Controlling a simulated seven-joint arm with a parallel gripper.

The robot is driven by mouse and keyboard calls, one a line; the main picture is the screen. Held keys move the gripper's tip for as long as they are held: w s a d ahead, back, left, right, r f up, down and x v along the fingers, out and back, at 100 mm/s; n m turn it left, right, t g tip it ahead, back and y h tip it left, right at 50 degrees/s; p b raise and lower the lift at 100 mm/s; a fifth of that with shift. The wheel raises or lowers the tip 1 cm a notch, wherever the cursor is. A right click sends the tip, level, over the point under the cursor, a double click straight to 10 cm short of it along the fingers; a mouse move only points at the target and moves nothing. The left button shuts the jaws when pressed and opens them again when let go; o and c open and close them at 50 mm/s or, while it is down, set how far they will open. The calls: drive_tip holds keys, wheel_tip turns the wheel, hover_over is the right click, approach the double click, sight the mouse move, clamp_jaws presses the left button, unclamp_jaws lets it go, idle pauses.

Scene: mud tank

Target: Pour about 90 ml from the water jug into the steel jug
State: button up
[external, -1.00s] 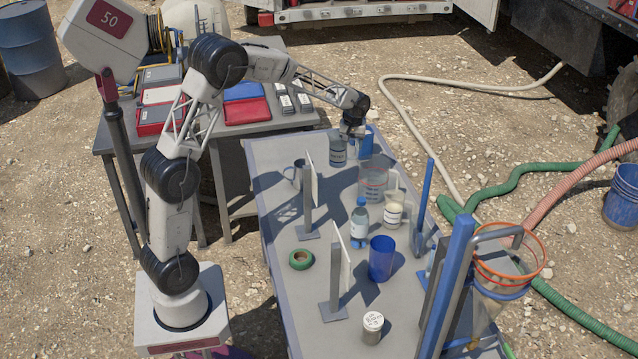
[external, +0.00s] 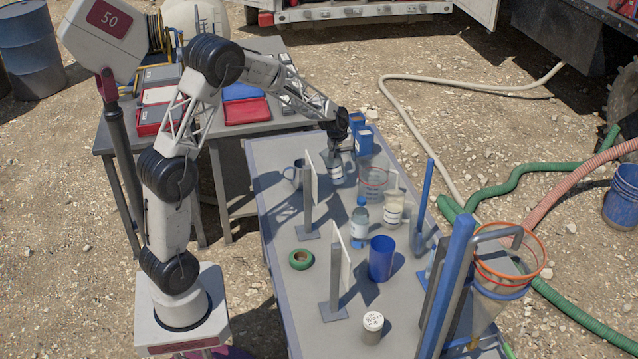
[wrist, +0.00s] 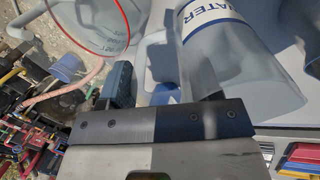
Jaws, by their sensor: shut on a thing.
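The water jug (external: 336,172) is a clear vessel with a white and blue label. It fills the upper right of the wrist view (wrist: 222,45), where its label partly reads "WATER". My gripper (external: 337,148) is shut on the water jug at its light handle side, between the fingers in the wrist view (wrist: 160,98). I cannot tell how far the jug is above the table. The steel jug (external: 297,172) appears as a grey handled vessel to its left, partly hidden by a white upright panel (external: 318,188). Its contents cannot be seen.
A clear beaker with a red rim (external: 373,180) stands just right of the water jug. Blue boxes (external: 362,140) are behind. A bottle (external: 360,220), a white-labelled container (external: 393,210), a blue cup (external: 381,258) and a second panel (external: 340,270) stand nearer the camera.

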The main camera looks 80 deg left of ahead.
sight(341, 160)
drive_tip(key=shift+s+a+f+t, duration=0.1)
drive_tip(key=shift+s+f+t, duration=0.1)
drive_tip(key=shift+f, duration=0.3)
drive_tip(key=shift+s+a+f+t, duration=0.1)
drive_tip(key=shift+s+f, duration=0.1)
drive_tip(key=shift+f, duration=0.3)
drive_tip(key=shift+s+r+t+h, duration=0.2)
drive_tip(key=shift+r+t+h, duration=0.1)
drive_tip(key=shift+r, duration=0.05)
drive_tip(key=shift+s+a+r+t, duration=0.25)
drive_tip(key=shift+s+a+t, duration=0.05)
drive_tip(key=shift+s+t, duration=0.3)
drive_tip(key=shift+s+a+r+t+h, duration=0.3)
drive_tip(key=shift+s+r+t+h, duration=0.2)
drive_tip(key=shift+s+r+t, duration=0.3)
drive_tip(key=shift+s+a+r+t+h, duration=0.15)
drive_tip(key=shift+s+r+t+h, duration=0.15)
drive_tip(key=shift+r+t, duration=0.35)
drive_tip(key=shift+s+a+r+t+h, duration=0.1)
drive_tip(key=shift+s+r+t+h, duration=0.2)
drive_tip(key=shift+r+t, duration=0.35)
drive_tip(key=shift+s, duration=0.1)
drive_tip(key=shift+s+a+r+t+h+p, duration=0.25)
drive_tip(key=shift+s+r+t, duration=0.3)
drive_tip(key=shift+t, duration=0.35)
drive_tip(key=shift+s+a+r+t+h+p, duration=0.15)
drive_tip(key=shift+s+r+t+h, duration=0.3)
drive_tip(key=shift+t, duration=0.45)
